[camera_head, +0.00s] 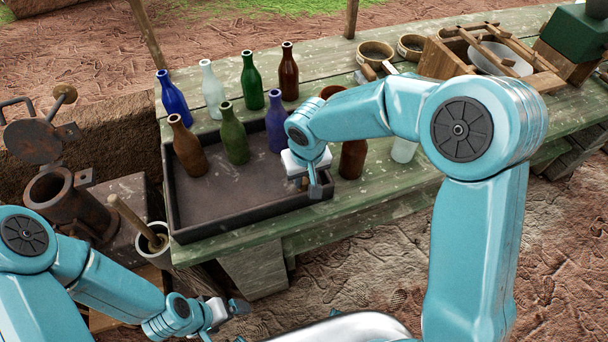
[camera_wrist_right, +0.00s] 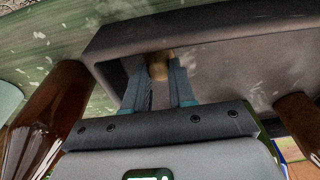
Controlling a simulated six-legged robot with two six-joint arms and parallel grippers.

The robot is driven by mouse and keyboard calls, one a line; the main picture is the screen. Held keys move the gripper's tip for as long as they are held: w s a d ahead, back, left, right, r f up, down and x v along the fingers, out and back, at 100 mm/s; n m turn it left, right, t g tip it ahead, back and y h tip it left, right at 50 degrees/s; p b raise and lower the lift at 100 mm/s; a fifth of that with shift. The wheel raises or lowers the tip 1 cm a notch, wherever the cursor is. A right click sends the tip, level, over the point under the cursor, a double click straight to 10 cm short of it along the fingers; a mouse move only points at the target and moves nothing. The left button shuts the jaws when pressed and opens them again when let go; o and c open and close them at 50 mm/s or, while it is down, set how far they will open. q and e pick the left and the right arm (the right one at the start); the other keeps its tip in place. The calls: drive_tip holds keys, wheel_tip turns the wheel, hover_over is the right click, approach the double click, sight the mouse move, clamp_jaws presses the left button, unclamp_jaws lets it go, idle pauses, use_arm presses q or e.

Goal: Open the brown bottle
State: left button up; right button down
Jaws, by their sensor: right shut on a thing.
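My right gripper (camera_head: 316,188) is over the front right corner of the dark tray (camera_head: 222,222). In the right wrist view its fingers (camera_wrist_right: 159,82) are closed on a small tan cork-like piece (camera_wrist_right: 160,65). A brown bottle (camera_head: 187,148) stands upright in the tray. Another brown bottle (camera_head: 352,160) stands on the table just right of the tray, its top hidden behind my right arm. A third dark brown bottle (camera_head: 288,78) stands behind the tray. My left gripper (camera_head: 234,310) is low in front of the table, away from the bottles; its jaw gap is unclear.
Green (camera_head: 233,138) and purple (camera_head: 276,125) bottles stand in the tray. Blue (camera_head: 172,95), clear (camera_head: 212,92) and green (camera_head: 251,82) bottles stand behind it. A metal pot (camera_head: 60,205) is at left. Bowls (camera_head: 412,46) and a wooden frame (camera_head: 445,62) are at back right.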

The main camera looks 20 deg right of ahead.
drive_tip(key=shift+s, duration=0.1)
drive_tip(key=shift+f+b, duration=0.2)
drive_tip(key=shift+b, duration=0.1)
drive_tip(key=c, duration=0.9)
unclamp_jaws()
drive_tip(key=shift+c, duration=0.2)
drive_tip(key=shift+r, duration=0.1)
wheel_tip(320, 180, up, 12)
drive_tip(key=s+p, duration=0.1)
drive_tip(key=shift+s, duration=0.3)
